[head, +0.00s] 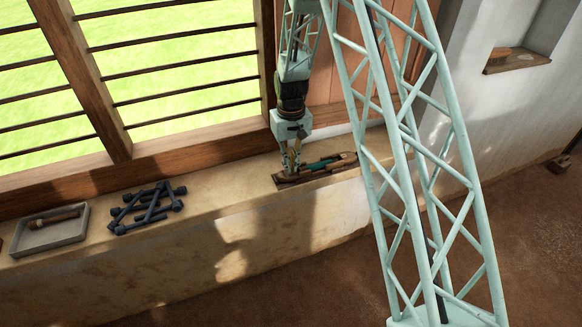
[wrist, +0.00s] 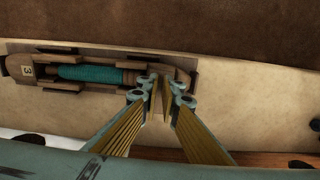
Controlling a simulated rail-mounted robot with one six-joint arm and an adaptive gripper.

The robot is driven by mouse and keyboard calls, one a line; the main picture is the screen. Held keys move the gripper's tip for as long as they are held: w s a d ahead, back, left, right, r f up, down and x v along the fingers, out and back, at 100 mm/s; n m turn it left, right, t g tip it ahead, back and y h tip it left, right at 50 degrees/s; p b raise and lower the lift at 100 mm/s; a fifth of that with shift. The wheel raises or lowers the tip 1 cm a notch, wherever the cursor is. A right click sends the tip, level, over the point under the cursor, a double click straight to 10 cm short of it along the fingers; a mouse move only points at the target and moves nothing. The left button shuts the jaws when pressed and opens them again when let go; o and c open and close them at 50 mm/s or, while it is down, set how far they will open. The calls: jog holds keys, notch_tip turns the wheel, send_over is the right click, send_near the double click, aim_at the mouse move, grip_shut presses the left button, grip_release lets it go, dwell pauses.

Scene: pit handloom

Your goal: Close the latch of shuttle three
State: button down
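Shuttle three (wrist: 27,71) lies in a wooden holder (wrist: 64,86) on the sill, a "3" on its left end and a teal-wound bobbin (wrist: 95,73) along its middle. The teal bobbin also shows in the head view (head: 322,163). My gripper (wrist: 161,80) points down at the shuttle's right end, just beyond the bobbin. Its two fingers stand close together with a narrow gap and nothing visible between them. In the head view, my gripper (head: 290,170) is over the left part of the holder. The fingers cover part of that end; I cannot make out the latch or its position.
Several dark rods (head: 148,208) lie piled on the sill left of the holder. A grey tray (head: 75,233) with a wooden piece is farther left. The barred window (head: 165,60) rises behind the sill. The sill between rods and holder is clear.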

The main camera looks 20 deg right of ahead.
jog(key=shift+m, duration=1.2)
jog(key=c, duration=3.2)
grip_release()
jog(key=shift+o, duration=0.2)
jog(key=shift+r, duration=0.1)
notch_tip(320, 180, up, 12)
